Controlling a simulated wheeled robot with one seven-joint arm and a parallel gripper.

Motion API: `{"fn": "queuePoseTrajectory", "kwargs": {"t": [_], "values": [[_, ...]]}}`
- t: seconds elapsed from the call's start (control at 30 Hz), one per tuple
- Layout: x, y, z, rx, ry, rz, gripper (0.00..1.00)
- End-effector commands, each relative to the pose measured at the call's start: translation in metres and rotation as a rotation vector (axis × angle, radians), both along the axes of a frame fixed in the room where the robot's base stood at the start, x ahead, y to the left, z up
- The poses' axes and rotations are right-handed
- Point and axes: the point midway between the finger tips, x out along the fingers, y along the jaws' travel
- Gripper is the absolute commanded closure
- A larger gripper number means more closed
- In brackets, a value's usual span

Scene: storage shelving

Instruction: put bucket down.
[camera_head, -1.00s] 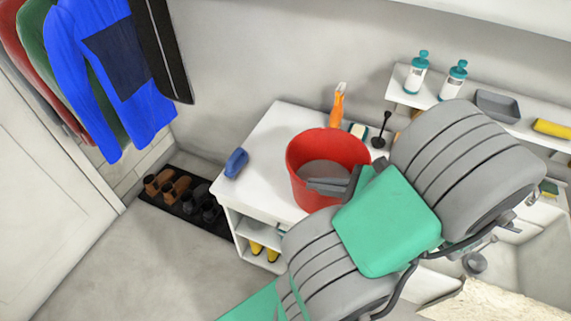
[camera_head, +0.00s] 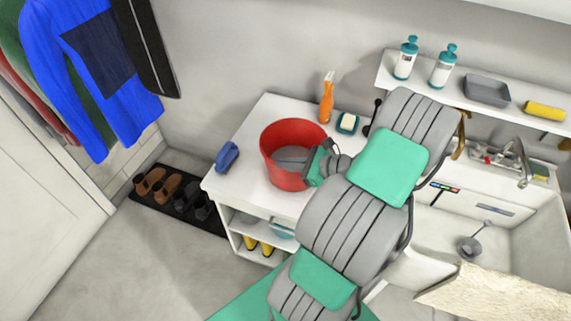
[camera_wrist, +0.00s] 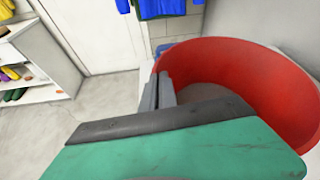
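The red bucket (camera_head: 278,172) is upright over the white counter (camera_head: 243,178), left of the sink. Its base appears at the counter top, but I cannot tell whether it touches. My gripper (camera_head: 292,162) is at the bucket's right side, with a grey finger showing inside the rim. In the wrist view my gripper's fingers (camera_wrist: 158,94) are close together at the wall of the bucket (camera_wrist: 245,58), apparently shut on its rim. The near part of the rim is hidden behind the gripper body.
A blue object (camera_head: 227,156) lies left of the bucket. An orange spray bottle (camera_head: 327,100) and a soap dish (camera_head: 347,124) stand behind it. The sink (camera_head: 520,235) is right, below a shelf (camera_head: 465,98) with bottles. The counter's front left is clear.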

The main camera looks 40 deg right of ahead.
Motion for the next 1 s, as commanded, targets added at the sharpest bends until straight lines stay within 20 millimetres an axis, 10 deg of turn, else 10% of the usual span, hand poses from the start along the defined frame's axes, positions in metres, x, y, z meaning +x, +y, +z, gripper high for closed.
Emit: {"fn": "queuePoseTrajectory", "kwargs": {"t": [1.0], "values": [[-0.0098, -0.0070, -0.0012, -0.003, -0.002, -0.004, 0.76]]}}
